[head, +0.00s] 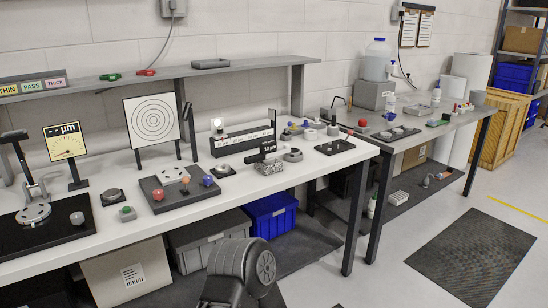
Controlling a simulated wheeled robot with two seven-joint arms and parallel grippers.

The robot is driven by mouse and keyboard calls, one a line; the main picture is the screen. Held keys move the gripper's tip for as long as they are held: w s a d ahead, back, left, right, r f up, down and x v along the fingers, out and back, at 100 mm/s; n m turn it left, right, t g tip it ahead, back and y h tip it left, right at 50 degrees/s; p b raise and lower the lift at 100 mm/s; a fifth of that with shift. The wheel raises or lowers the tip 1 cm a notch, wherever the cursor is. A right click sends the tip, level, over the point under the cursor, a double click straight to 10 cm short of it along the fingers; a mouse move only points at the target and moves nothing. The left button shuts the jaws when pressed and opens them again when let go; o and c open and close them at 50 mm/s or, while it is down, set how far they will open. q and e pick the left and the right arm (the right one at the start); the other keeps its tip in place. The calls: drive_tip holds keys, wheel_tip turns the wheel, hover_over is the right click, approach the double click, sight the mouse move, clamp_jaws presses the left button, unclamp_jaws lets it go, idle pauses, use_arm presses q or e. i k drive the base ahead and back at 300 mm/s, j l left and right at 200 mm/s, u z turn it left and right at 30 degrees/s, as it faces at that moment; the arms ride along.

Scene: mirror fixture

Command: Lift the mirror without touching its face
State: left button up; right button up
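I cannot tell for certain which thing is the mirror. A pale round disc (172,174) sits on a dark square plate (180,198) on the white bench, among red and blue knobs. Another grey round disc (33,213) lies on a black plate (46,241) at the far left, below a dark upright arm. A dark rounded part at the bottom middle is a link of my own arm. Neither of my grippers shows in the head view.
The white bench (290,181) carries a ring-target panel (153,119), a yellow gauge panel (65,141) and a scale block (242,140). A shelf (240,68) overhangs its back. Bins (271,213) stand underneath. A grey side bench (440,119) holds bottles. Floor at right is clear around a dark mat (470,255).

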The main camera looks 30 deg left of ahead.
sight(220, 169)
drive_tip(key=i+l+u, duration=0.1)
drive_tip(key=i+u, duration=0.3)
drive_tip(key=i+l+u, duration=0.4)
drive_tip(key=i, duration=0.2)
drive_tip(key=i+l+u, duration=0.8)
drive_tip(key=i+l, duration=0.05)
